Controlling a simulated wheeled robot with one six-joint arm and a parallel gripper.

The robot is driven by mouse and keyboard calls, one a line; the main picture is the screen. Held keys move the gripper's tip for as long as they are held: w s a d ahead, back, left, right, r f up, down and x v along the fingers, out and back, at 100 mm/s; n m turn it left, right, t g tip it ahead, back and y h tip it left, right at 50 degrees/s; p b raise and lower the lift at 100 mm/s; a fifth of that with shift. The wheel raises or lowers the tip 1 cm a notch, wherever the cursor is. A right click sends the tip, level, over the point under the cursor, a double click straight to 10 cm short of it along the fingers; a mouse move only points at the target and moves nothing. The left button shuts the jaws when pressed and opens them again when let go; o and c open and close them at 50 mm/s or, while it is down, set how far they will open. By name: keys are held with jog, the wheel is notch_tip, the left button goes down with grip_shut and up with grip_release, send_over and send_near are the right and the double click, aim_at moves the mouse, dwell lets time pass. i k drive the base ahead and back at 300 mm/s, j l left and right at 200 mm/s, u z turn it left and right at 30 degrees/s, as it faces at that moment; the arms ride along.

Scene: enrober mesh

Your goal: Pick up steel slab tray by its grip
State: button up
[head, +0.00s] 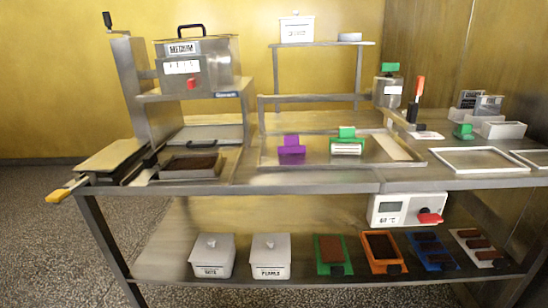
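A shallow steel tray (205,177) with a dark brown slab in it sits on the left part of the steel table, near its front edge. A dark bar (175,159) shows at its back left; I cannot tell for sure that this is its grip. A second flat pale steel piece (207,133) lies just behind the tray, under the raised machine. My gripper is not in view, so its opening and its distance from the tray cannot be seen.
A steel machine (218,78) marked MEDIUM stands over the table's back left. A beige plate (108,158) and a yellow handle (62,191) are at the left edge, the handle sticking out. Purple (291,150) and green-white (346,147) items stand mid-table. Several coloured trays lie on the lower shelf (195,262).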

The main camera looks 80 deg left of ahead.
aim_at(200, 167)
jog(key=u, duration=2.7)
